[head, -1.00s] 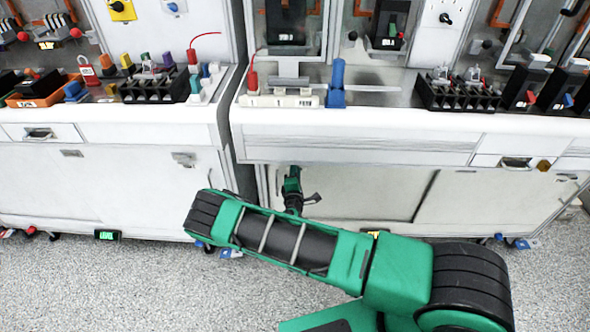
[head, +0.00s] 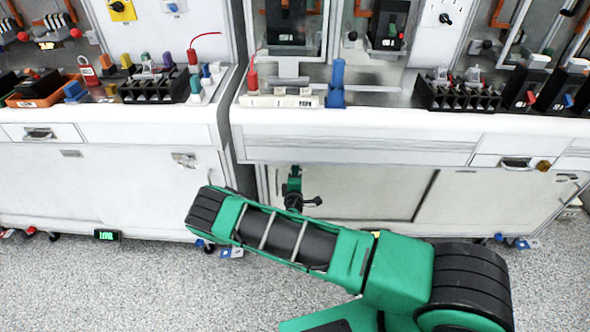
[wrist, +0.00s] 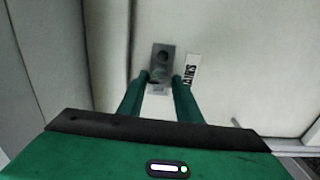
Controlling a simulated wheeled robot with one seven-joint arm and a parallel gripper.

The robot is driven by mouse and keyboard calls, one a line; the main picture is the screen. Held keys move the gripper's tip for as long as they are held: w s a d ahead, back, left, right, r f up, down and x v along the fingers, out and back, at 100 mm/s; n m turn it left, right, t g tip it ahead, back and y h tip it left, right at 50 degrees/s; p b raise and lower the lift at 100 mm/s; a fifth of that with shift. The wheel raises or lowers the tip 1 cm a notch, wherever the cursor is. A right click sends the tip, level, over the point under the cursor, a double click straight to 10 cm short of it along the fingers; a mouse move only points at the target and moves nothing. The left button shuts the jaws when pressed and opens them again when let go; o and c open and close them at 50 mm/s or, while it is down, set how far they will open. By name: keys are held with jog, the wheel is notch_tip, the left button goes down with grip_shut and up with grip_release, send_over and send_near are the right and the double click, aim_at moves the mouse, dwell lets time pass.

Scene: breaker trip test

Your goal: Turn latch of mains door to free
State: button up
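The mains door (wrist: 115,45) is a pale cabinet panel filling most of the wrist view. The fingers look open, with a narrow gap at the knob; contact is not clear. In the head view my gripper (head: 294,174) is small at the cabinet front below the bench, and the latch is hidden.
The white bench (head: 350,120) overhangs the cabinet and carries a blue upright piece (head: 337,83) and a black terminal block (head: 457,95). A dark seam (head: 426,195) runs right of my gripper. The speckled floor (head: 110,285) is clear at front left.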

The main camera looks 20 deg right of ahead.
jog(key=o, duration=0.4)
jog(key=shift+f, duration=0.25)
jog(key=shift+r, duration=0.1)
jog(key=shift+s, duration=0.1)
jog(key=v, duration=1)
jog(key=shift+s, duration=0.3)
jog(key=shift+a, duration=0.1)
